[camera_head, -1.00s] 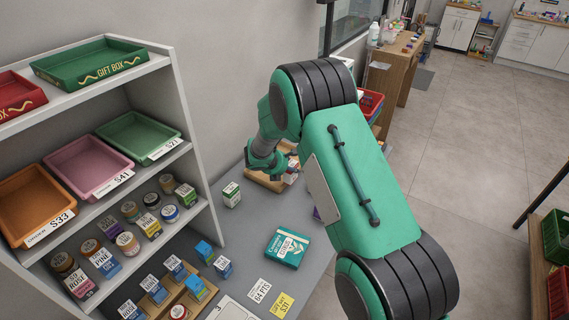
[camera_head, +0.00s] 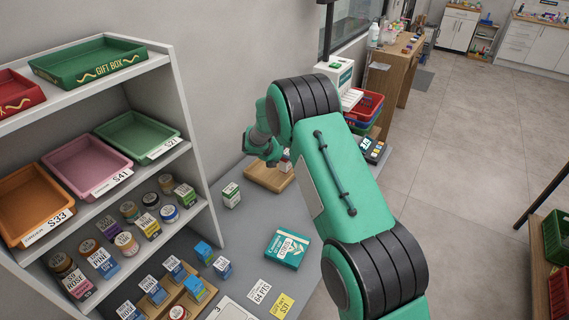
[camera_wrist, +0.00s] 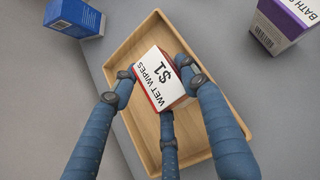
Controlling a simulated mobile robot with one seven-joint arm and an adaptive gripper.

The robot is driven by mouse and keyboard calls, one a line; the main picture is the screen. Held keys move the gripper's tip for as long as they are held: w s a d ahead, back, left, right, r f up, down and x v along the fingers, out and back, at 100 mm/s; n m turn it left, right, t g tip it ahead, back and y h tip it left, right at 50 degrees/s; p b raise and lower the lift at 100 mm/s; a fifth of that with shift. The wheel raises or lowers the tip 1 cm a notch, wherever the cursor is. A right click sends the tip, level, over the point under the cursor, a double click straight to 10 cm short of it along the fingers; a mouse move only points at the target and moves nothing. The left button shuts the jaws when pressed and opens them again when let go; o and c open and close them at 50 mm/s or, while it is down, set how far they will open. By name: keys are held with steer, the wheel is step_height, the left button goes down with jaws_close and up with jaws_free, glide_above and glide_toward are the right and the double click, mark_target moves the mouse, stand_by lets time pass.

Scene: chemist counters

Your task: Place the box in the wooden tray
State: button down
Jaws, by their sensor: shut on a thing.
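The wooden tray (camera_wrist: 135,50) lies on the grey counter and fills the middle of the wrist view. It also shows in the head view (camera_head: 263,179), partly covered by my arm. My gripper (camera_wrist: 160,88) is shut on a white box with red sides (camera_wrist: 161,72), labelled WET WIPES $1. The fingers grip it from several sides, over the inside of the tray. I cannot tell whether the box touches the tray floor. In the head view my gripper (camera_head: 265,152) is at the tray's far side, and only a bit of the box (camera_head: 285,164) shows.
A blue box (camera_wrist: 76,18) and a purple bath box (camera_wrist: 281,26) stand outside the tray. A small green-and-white box (camera_head: 231,196) and a flat teal box (camera_head: 287,247) are on the counter. The shelf (camera_head: 196,150) with trays and jars is at left. Red baskets (camera_head: 366,105) stand behind.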

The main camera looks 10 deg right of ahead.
mark_target(284, 162)
steer(key=shift+f+b, duration=0.55)
steer(key=shift+f, duration=1.2)
steer(key=shift+f, duration=0.15)
steer(key=c, duration=0.9)
jaws_free()
steer(key=shift+c, duration=0.2)
steer(key=shift+v, duration=0.85)
steer(key=p+v, duration=0.2)
steer(key=v, duration=0.8)
steer(key=shift+r, duration=0.25)
